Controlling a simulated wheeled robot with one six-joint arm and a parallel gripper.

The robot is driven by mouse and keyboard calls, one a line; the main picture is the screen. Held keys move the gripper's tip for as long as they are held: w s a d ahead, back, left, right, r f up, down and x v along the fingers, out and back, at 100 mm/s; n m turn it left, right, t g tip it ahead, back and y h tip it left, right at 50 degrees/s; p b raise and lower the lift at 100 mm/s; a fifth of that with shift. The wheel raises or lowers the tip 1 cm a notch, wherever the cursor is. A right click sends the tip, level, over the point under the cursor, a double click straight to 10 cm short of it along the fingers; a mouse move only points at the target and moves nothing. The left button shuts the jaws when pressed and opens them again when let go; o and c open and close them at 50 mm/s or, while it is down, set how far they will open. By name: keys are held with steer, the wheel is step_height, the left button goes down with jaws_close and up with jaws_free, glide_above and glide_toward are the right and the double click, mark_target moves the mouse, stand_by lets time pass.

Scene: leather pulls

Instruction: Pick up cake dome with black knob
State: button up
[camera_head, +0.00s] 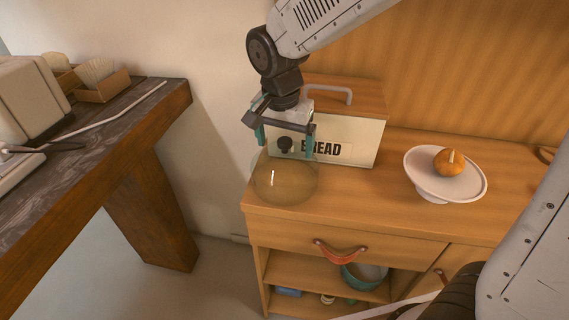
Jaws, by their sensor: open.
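The cake dome (287,184) is a clear, brownish glass dome near the left front corner of the wooden sideboard. Its round black knob (285,144) stands on top. My gripper (286,137) is above the dome and points down. Its two teal fingers are spread apart, one to the left and one to the right of the knob. The knob shows between the fingertips. I cannot tell if either finger touches it.
A white bread box (351,142) with a wooden lid stands close behind the dome. A white cake stand (420,185) holds a small pumpkin (449,162) at the right. The sideboard (375,209) is clear between them. A dark wooden table (150,113) is at the left.

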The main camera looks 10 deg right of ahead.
steer(key=shift+f, duration=0.15)
steer(key=c, duration=1.5)
steer(key=shift+s, duration=0.1)
steer(key=c, duration=0.3)
steer(key=shift+f, duration=0.1)
steer(key=shift+s, duration=0.1)
steer(key=shift+c, duration=0.2)
